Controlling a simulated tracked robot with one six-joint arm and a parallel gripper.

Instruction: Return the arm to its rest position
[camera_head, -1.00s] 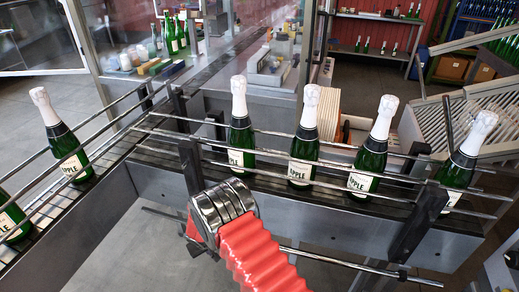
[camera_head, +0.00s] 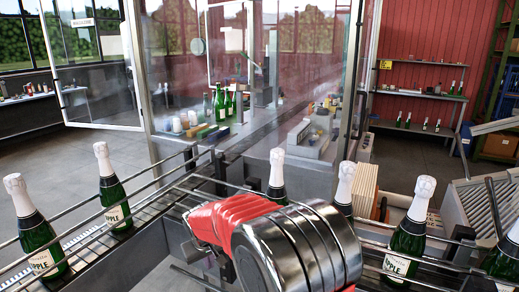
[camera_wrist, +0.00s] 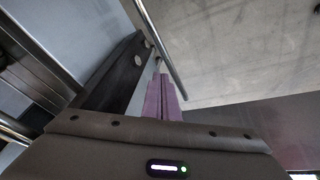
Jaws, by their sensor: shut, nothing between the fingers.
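My arm with its red sleeve (camera_head: 228,218) and metal joint (camera_head: 300,250) fills the lower middle of the head view, in front of the conveyor. The gripper itself cannot be made out there. In the wrist view my gripper (camera_wrist: 164,97) shows as two purple fingers lying side by side, shut and empty. A dark bracket and a metal rail (camera_wrist: 160,45) appear close to the fingers in that view; I cannot tell the exact gap.
Green bottles with white tops stand on the railed conveyor, on the left (camera_head: 113,200) and right (camera_head: 407,242); my arm partly hides others. A glass-walled machine (camera_head: 270,185) stands behind. Grey floor (camera_wrist: 245,50) shows open in the wrist view.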

